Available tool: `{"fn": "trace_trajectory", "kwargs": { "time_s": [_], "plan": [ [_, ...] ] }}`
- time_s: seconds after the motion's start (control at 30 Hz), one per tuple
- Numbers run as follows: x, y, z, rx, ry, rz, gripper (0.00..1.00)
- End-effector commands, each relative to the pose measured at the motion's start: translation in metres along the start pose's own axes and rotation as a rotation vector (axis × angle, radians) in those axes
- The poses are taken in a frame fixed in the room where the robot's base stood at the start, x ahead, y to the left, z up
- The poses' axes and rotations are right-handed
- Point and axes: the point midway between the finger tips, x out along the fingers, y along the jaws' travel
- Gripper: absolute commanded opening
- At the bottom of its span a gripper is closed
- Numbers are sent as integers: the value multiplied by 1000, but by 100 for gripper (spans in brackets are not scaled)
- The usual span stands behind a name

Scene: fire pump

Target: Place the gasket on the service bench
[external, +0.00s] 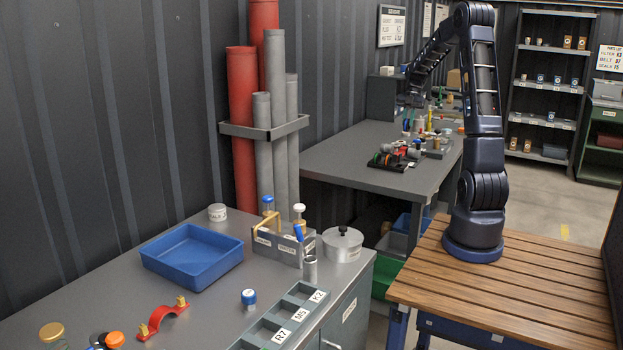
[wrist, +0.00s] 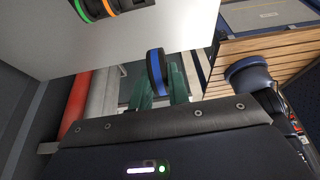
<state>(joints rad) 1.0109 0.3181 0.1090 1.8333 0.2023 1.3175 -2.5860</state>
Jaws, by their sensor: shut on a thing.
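My gripper (wrist: 160,84) has green fingers and is shut on a black ring with a blue band (wrist: 156,72), which I take to be the gasket. The ring stands on edge between the fingertips. In the external view my gripper (external: 412,100) is over the far grey bench (external: 345,165), and the held ring is too small to make out. Two similar rings, one with a green band (wrist: 82,8) and one with an orange band (wrist: 122,3), show beyond the fingers in the wrist view. The near grey bench (external: 110,275) fills the external foreground. I cannot tell which bench is the service bench.
The near bench holds a blue tray (external: 193,255), a red bracket (external: 162,318), a bottle caddy (external: 283,245), a lidded metal pot (external: 343,243) and a compartment tray (external: 290,318). Pump parts (external: 402,153) crowd the far bench. Red and grey pipes (external: 265,120) stand between the benches.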

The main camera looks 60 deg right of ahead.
Motion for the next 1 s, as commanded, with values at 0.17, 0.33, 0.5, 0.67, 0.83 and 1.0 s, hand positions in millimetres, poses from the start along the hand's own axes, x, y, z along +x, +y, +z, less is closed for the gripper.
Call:
{"fn": "trace_trajectory", "kwargs": {
  "time_s": [0.17,0.33,0.5,0.67,0.83,1.0],
  "plan": [
    [-16,-26,15,25,0,10,0],
    [-8,-33,22,30,3,10,0],
    [25,-32,36,31,4,9,0],
    [57,-32,49,30,3,10,0],
    [91,-32,62,30,3,10,0],
    [116,-32,73,30,1,11,0]
  ]
}}
